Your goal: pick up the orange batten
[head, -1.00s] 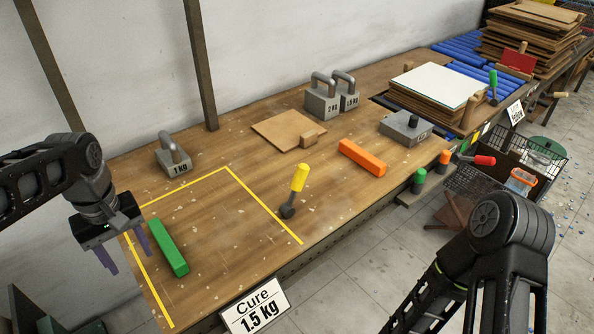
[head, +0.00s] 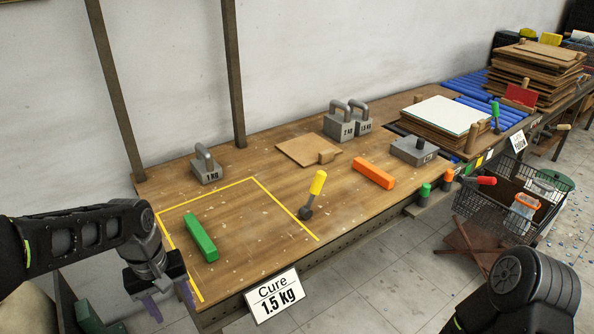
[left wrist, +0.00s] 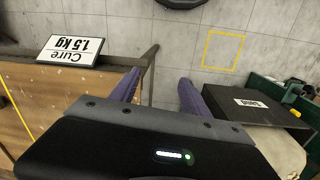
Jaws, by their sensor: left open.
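The orange batten (head: 373,173) lies flat on the wooden bench top, right of the middle in the head view, near the bench's front edge. My left gripper (head: 170,304) is open and empty at the lower left of the head view, off the near left corner of the bench and far from the batten. In the left wrist view its two purple fingers (left wrist: 158,95) stand apart with floor beyond them. The batten is not in the left wrist view. My right arm shows at the lower right of the head view, but its gripper is out of the frame.
A green batten (head: 201,237) lies inside the yellow taped outline. A wooden board (head: 305,149) and a grey weighted block (head: 414,150) are close to the orange batten. Several handled weights stand behind.

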